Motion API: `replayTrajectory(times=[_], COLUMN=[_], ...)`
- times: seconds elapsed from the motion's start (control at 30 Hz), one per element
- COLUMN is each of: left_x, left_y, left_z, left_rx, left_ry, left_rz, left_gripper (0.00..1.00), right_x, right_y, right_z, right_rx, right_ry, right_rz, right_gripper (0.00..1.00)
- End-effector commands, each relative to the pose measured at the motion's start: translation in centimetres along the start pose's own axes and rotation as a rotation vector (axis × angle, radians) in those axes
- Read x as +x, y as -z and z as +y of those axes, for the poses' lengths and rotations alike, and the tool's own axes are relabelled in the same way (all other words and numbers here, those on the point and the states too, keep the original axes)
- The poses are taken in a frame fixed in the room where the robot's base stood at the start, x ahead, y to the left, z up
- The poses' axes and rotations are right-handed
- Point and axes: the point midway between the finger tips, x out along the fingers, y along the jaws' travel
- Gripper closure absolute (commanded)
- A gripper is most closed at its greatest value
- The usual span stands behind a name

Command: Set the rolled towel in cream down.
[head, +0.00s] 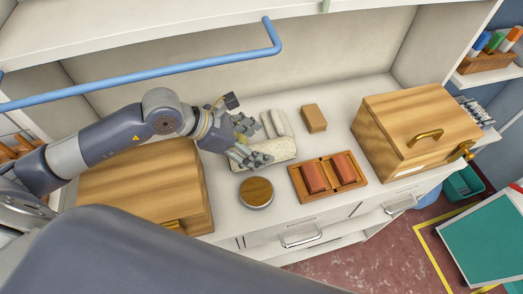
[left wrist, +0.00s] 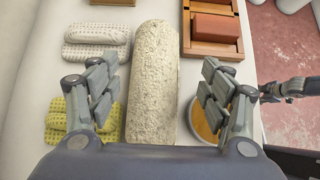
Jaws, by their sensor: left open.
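The cream rolled towel (head: 268,151) lies on the white counter, its speckled roll lengthwise between my fingers in the left wrist view (left wrist: 153,80). My left gripper (head: 240,143) is over its left end. In the left wrist view the fingers (left wrist: 160,100) are spread wide, with a gap to the towel on each side. Part of what looks like my right gripper (left wrist: 275,91) shows at the right edge of the left wrist view; its jaws are unclear. It does not show in the head view.
A round tin (head: 256,192), a tray with red blocks (head: 328,177) and a tan block (head: 313,118) are close by. Wooden boxes stand left (head: 150,185) and right (head: 417,120). A blue rail (head: 170,72) crosses above.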

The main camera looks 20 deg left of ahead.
Motion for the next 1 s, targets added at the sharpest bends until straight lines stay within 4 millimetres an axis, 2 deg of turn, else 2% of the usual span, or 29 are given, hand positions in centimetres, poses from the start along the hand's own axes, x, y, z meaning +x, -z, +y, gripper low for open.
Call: replayTrajectory(times=[0.17, 0.3, 0.5, 0.77, 0.8, 0.83, 1.0], left_x=[1.1, 2.9, 5.0, 5.4, 5.4, 5.4, 5.3], left_y=[0.2, 0.8, 0.9, 1.0, 1.0, 1.0, 1.0], left_z=[0.2, 0.7, 0.7, 0.7, 0.7, 0.7, 0.7], left_rx=[-0.002, -0.004, -0.001, 0.001, 0.001, 0.001, 0.001], left_ry=[0.002, 0.002, 0.002, 0.0, 0.0, 0.0, 0.0], left_rz=[0.002, 0.001, -0.001, 0.001, 0.001, 0.001, 0.001], left_gripper=[0.27, 0.27, 0.27, 0.27, 0.3, 0.36, 0.75], right_x=[-0.8, -1.8, -2.2, -2.2, -2.2, -2.2, -2.2], right_y=[-1.1, -1.2, -0.9, -0.5, -0.5, -0.5, -0.5], right_z=[-1.4, -2.1, -2.0, -1.1, -1.0, -0.9, -0.7], right_rx=[0.001, 0.0, -0.001, -0.001, -0.001, 0.0, 0.0], right_ry=[0.017, 0.026, 0.025, 0.014, 0.012, 0.011, 0.009], right_rz=[-0.019, -0.023, -0.019, -0.01, -0.01, -0.01, -0.011], right_gripper=[0.6, 0.6, 0.6, 0.6, 0.6, 0.6, 0.6])
